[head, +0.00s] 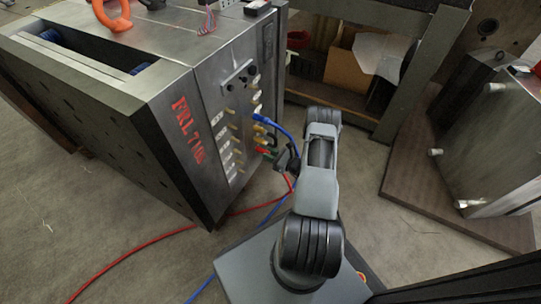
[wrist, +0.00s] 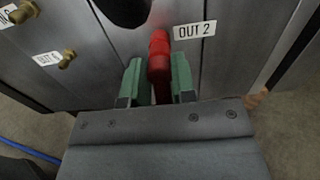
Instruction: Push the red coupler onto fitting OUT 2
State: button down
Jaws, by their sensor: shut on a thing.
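The red coupler (wrist: 159,54) is held between the green fingertips of my gripper (wrist: 157,82) in the wrist view. It stands just left of the white OUT 2 label (wrist: 194,31), with its far end toward the steel face. Fitting OUT 2 itself does not show; the coupler hides that spot, so I cannot tell whether they touch or are joined. In the head view my gripper (head: 279,154) is at the right-hand face of the mould base (head: 150,130), with the coupler showing small and red (head: 263,150) at its tip.
Brass fittings with white labels stick out left of the coupler (wrist: 68,59). A dark rounded thing (wrist: 124,8) is close above it. A blue hose (head: 268,118) arches near my gripper. A red hose (head: 130,258) lies on the floor. Another steel block (head: 490,140) stands right.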

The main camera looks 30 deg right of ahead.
jog(key=c, duration=0.8)
grip_release()
jog(key=shift+c, duration=0.2)
jog(key=shift+o, duration=0.3)
jog(key=o, duration=0.3)
jog(key=shift+v, duration=3.45)
